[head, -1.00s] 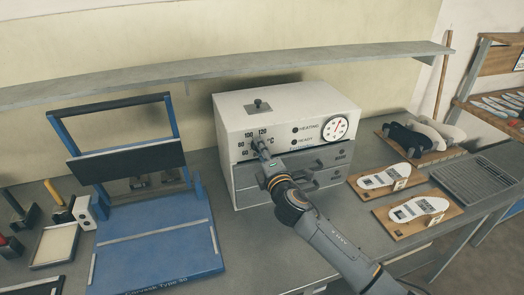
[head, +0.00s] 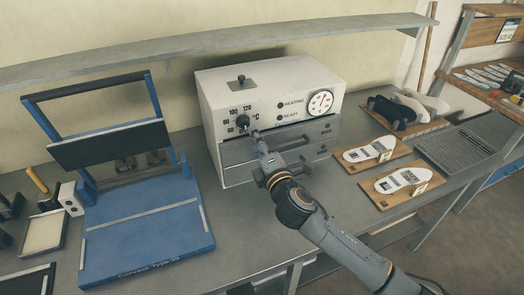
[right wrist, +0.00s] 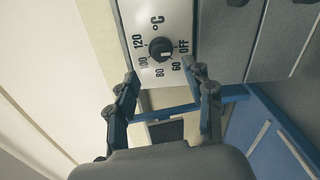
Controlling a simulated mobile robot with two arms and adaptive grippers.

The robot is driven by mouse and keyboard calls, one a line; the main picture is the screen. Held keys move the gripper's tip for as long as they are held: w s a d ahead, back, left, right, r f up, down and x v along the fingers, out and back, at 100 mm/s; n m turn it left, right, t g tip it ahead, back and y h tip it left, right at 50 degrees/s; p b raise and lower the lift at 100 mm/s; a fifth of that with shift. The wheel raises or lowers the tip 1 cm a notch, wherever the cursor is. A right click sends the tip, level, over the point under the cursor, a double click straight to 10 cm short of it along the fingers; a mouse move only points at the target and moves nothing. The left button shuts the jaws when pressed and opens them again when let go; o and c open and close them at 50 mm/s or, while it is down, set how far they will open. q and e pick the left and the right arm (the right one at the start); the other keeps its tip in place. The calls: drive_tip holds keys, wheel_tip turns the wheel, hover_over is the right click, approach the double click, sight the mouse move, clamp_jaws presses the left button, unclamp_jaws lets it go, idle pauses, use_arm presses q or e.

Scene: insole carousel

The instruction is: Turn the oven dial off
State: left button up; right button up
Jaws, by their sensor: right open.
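The oven (head: 215,95) is a white box with grey drawers on the bench. Its black dial (head: 243,121) is on the left of the front panel, among temperature marks. It shows larger in the right wrist view (right wrist: 161,48), ringed by 120, 100, 80, 60 and OFF. Its white pointer mark appears to face the 80 to 60 side, not OFF. My right gripper (head: 256,137) is just in front of the dial, to its lower right. In the right wrist view its two fingers (right wrist: 163,78) are apart with nothing between them, short of the dial. My left gripper is out of view.
A blue press (head: 150,235) stands left of the oven. Insoles on wooden boards (head: 385,160) and a grey rack (head: 455,150) lie to the right. A shelf (head: 200,55) runs above the oven. A round gauge (head: 320,102) is on the panel's right.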

drive_tip(key=v, duration=0.4)
drive_tip(key=shift+s, duration=0.1)
idle(0.3)
